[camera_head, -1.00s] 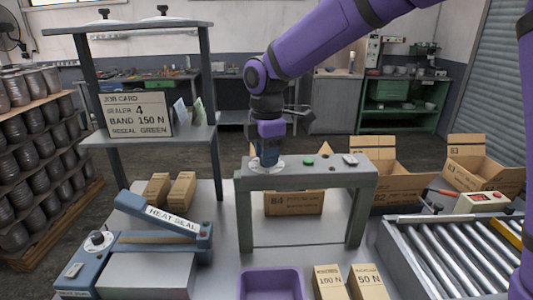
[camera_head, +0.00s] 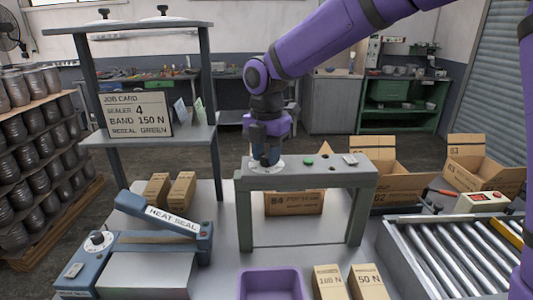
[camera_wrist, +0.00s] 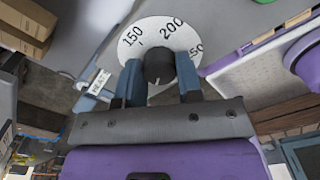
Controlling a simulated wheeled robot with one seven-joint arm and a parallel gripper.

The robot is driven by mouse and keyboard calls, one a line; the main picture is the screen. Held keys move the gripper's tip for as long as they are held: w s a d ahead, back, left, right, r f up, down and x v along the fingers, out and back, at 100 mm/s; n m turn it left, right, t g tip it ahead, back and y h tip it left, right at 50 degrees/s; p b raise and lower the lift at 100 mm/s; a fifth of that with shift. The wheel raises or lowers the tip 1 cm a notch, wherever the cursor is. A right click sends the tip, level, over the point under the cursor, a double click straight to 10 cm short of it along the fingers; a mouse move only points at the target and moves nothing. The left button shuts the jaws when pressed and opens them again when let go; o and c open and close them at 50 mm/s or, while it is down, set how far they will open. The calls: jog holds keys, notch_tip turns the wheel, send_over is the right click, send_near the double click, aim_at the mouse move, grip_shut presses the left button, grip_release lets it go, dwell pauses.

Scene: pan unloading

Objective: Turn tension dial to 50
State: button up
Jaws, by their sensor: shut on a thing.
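The tension dial (camera_head: 279,163) is a white disc on top of the grey-green stand, at its left end. In the wrist view the dial (camera_wrist: 178,29) shows the numbers 150, 200 and part of 250, with a black knob (camera_wrist: 159,64) at its middle. My gripper (camera_head: 267,158) points straight down over the dial. In the wrist view its two blue fingers (camera_wrist: 160,80) are shut on the knob, one on each side. The mark for 50 and any pointer are hidden behind my gripper.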

aim_at(267, 155)
jog(key=shift+r, duration=0.1)
dwell(0.3)
jog(key=o, duration=0.9)
notch_tip(267, 155, up, 11)
jog(key=shift+f, duration=0.15)
